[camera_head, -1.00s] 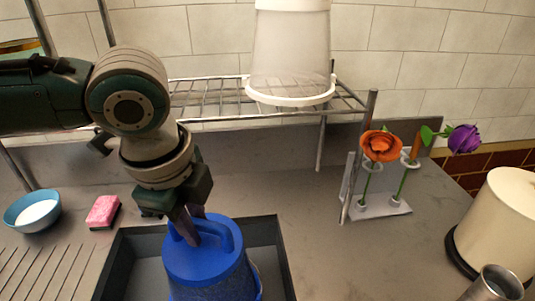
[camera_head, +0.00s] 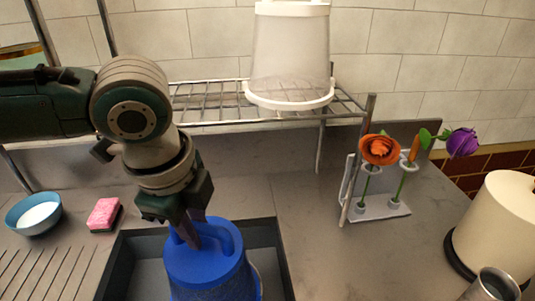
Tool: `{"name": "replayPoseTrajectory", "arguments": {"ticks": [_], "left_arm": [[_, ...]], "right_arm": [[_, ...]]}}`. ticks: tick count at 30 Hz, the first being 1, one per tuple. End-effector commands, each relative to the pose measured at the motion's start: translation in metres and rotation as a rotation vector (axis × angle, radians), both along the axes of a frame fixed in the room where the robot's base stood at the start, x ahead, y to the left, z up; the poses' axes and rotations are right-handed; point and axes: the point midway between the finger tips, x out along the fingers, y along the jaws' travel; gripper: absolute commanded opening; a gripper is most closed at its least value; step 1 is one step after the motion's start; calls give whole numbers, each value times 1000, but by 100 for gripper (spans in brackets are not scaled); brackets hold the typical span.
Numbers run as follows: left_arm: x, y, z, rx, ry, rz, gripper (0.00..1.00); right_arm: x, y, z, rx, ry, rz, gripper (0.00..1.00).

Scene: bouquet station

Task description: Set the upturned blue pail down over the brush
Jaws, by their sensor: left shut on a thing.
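The upturned blue pail (camera_head: 208,268) is at the bottom middle of the head view, over the dark tray (camera_head: 262,234). My left gripper (camera_head: 190,236) comes down on it from above and is shut on its top by the handle. The pail's lower part runs out of the picture, so I cannot tell whether it touches the tray. I do not see the brush; it may be hidden under or behind the pail. My right gripper is not in view.
A blue bowl (camera_head: 33,213) and a pink sponge (camera_head: 104,212) lie left of the tray. A wire rack (camera_head: 205,100) behind bears a white translucent bucket (camera_head: 290,55). A flower stand (camera_head: 378,208), a cream canister (camera_head: 497,225) and a metal cup (camera_head: 490,286) stand right.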

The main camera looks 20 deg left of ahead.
Motion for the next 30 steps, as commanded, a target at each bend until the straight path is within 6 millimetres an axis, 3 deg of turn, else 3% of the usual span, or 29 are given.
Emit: {"name": "replayPoseTrajectory", "arguments": {"ticks": [30], "left_arm": [[0,0,-31,0,0,0,0]], "right_arm": [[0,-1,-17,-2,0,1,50]]}}
